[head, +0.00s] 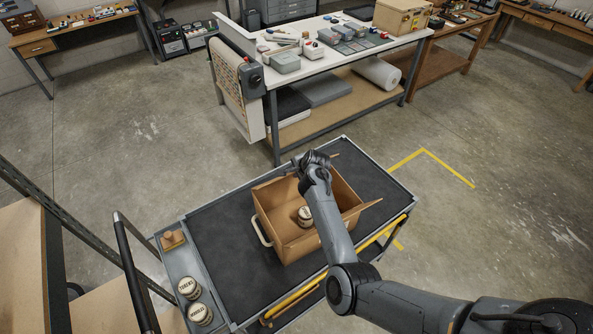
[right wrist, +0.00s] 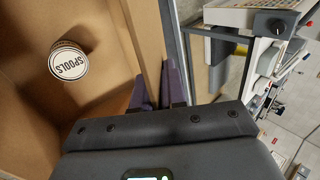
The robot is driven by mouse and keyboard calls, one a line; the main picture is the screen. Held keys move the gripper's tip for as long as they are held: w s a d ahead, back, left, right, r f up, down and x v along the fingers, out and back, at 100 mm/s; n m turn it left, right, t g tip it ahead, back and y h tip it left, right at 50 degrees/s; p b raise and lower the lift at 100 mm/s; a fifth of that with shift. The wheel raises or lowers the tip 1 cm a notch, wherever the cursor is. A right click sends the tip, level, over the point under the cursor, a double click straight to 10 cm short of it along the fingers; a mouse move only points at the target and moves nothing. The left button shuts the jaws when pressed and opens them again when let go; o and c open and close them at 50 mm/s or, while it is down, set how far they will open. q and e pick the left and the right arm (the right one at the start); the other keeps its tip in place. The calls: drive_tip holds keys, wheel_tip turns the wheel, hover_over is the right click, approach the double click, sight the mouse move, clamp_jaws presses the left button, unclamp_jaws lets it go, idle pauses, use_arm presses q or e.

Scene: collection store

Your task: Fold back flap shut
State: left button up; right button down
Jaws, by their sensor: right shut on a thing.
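An open cardboard box (head: 274,238) stands on the dark top of the cart. A flap (head: 361,209) sticks outward at the box's right side. My right gripper (head: 312,164) is at the back edge of the box. In the right wrist view my right gripper (right wrist: 162,88) is shut on the back flap (right wrist: 149,40), which looks roughly upright. My forearm hides part of the box in the head view. My left gripper is not in view.
The cart (head: 213,240) has a yellow rail in front. Two labelled tins (head: 189,288) and a small wooden block (head: 173,239) stand on its left shelf. A white-topped workbench (head: 316,66) with tools is close behind the cart.

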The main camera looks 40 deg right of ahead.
drive_tip(key=c, duration=1.6)
unclamp_jaws()
drive_tip(key=shift+s+a+f, duration=0.1)
drive_tip(key=shift+s+f, duration=0.35)
drive_tip(key=shift+f, duration=0.3)
drive_tip(key=shift+o, duration=1.1)
drive_tip(key=shift+s+f, duration=0.1)
drive_tip(key=shift+o, duration=0.3)
drive_tip(key=shift+r, duration=0.45)
drive_tip(key=v, duration=1)
drive_tip(key=shift+r+p, duration=0.2)
drive_tip(key=shift+p, duration=0.15)
